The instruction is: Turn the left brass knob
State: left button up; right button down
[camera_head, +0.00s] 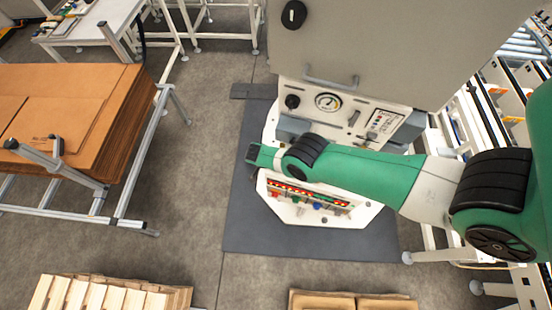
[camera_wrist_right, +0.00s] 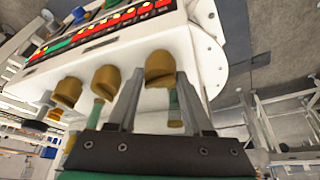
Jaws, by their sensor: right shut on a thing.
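The machine's white control panel (camera_head: 300,214) stands in the middle of the head view. My right arm comes in from the right across it, and my right gripper (camera_head: 256,157) is at the panel's left end. In the right wrist view three brass knobs sit in a row on the white panel. My right gripper (camera_wrist_right: 159,76) has its two fingers on either side of the end knob, the left brass knob (camera_wrist_right: 160,66), and is shut on it. The middle brass knob (camera_wrist_right: 105,79) and the third brass knob (camera_wrist_right: 68,91) are free. My left gripper is not in view.
A round gauge (camera_head: 327,101) and a black knob (camera_head: 292,101) are on the machine's upper face. A cardboard stack (camera_head: 80,95) on a metal frame stands at left. Wooden pallets (camera_head: 105,294) lie in front. Grey floor (camera_head: 185,180) is clear between them.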

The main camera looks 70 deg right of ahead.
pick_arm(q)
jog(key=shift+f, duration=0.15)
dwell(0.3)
pick_arm(e)
jog(key=shift+c, duration=1.6)
grip_release()
jog(key=shift+s, duration=0.1)
